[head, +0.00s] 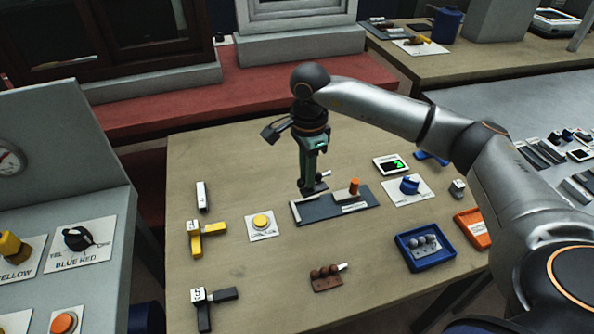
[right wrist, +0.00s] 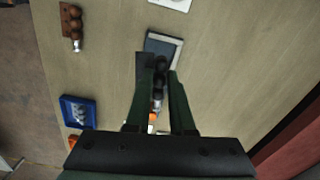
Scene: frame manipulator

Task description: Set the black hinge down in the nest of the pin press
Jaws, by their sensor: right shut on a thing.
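The black hinge (right wrist: 160,82) is between the fingers of my right gripper (right wrist: 161,73), with dark round knuckles and a silver pin end showing in the right wrist view. In the head view my right gripper (head: 314,184) points down over the left part of the pin press (head: 335,206), a dark flat plate with a light strip and an orange knob (head: 354,187). The gripper is shut on the hinge. The gripper hides the nest, and I cannot tell whether the hinge touches it. My left gripper is not in view.
A yellow button (head: 261,223) and a yellow L-shaped part (head: 205,236) are left of the press. A brown hinge (head: 326,277) lies in front. A blue tray (head: 425,248) with a grey hinge and an orange tray (head: 474,228) are at right. Bare wood separates them.

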